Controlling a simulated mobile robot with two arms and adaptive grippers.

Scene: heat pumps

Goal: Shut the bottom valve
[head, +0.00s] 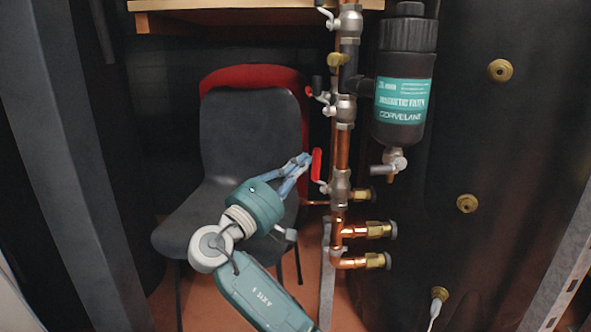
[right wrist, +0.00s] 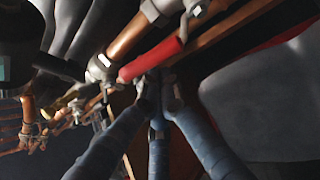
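The bottom valve (head: 340,186) sits low on the vertical copper pipe in the head view. Its red lever handle (head: 317,165) stands upright, roughly parallel to the pipe and just left of it. In the right wrist view the red handle (right wrist: 150,62) crosses just beyond my fingertips. My right gripper (head: 304,160) has blue fingers and is just left of the handle's upper part. In the right wrist view my right gripper (right wrist: 158,88) has its fingertips drawn together, with nothing visibly held. Whether they touch the handle is unclear. My left gripper is not in view.
Another valve with a red handle (head: 309,92) is higher on the pipe. A black filter canister (head: 405,60) hangs right of it. Copper stubs with brass ends (head: 378,229) stick out below. A grey and red chair (head: 245,135) stands behind my arm. A wooden shelf (head: 230,18) is above.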

